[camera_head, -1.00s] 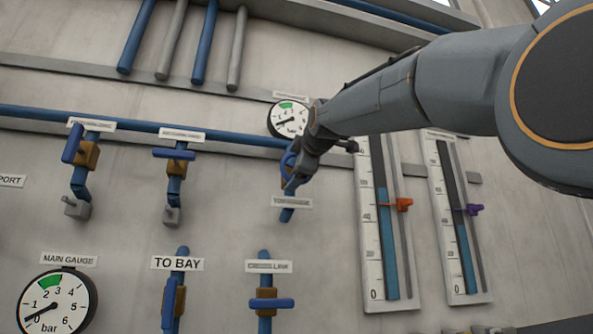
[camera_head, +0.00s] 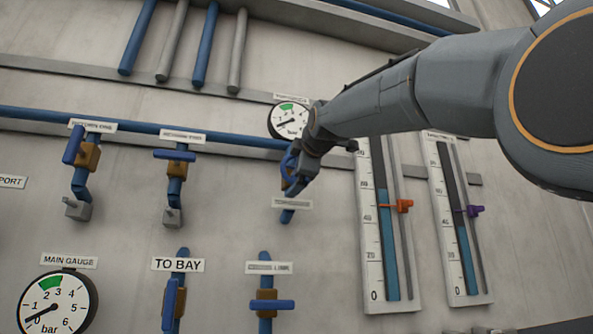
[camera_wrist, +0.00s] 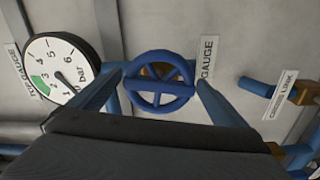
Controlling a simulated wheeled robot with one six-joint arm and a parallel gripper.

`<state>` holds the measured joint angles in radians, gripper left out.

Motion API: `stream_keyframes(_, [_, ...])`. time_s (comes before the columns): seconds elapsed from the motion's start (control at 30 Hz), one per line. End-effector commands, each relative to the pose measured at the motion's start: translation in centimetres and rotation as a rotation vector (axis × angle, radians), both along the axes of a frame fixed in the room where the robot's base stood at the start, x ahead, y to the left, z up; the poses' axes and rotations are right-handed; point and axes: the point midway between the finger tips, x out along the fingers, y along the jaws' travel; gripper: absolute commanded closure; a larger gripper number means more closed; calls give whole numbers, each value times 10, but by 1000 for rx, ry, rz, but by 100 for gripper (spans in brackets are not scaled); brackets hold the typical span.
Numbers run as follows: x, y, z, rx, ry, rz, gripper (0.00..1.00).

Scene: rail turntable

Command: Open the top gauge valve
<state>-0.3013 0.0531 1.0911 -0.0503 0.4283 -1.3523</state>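The top gauge valve has a blue handwheel with a crossbar, seen face-on in the wrist view (camera_wrist: 159,82). In the head view the handwheel (camera_head: 288,163) is mostly covered by my arm, below the top gauge (camera_head: 289,119). My gripper (camera_wrist: 160,78) is open, with one finger on each side of the wheel; the fingertips are close to its rim. I cannot tell whether they touch it. The top gauge also shows at the left in the wrist view (camera_wrist: 60,70). Its needle is outside the green band.
Other blue-handled valves sit to the left and below, including the cross link valve (camera_head: 268,303) and the TO BAY valve (camera_head: 174,303). Two level scales with an orange marker (camera_head: 403,206) and a purple marker (camera_head: 475,210) stand right of my gripper. The main gauge (camera_head: 56,305) is lower left.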

Motion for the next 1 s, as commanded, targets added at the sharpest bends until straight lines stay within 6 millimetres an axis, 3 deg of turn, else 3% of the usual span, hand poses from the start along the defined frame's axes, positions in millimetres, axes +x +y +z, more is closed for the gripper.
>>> stream_keyframes(0.27, [-9,-3,1,1,-3,0,3])
stream_keyframes(0.7, [-69,-19,-1,1,-2,1,3])
stream_keyframes(1.0, [-75,-21,0,0,0,0,3])
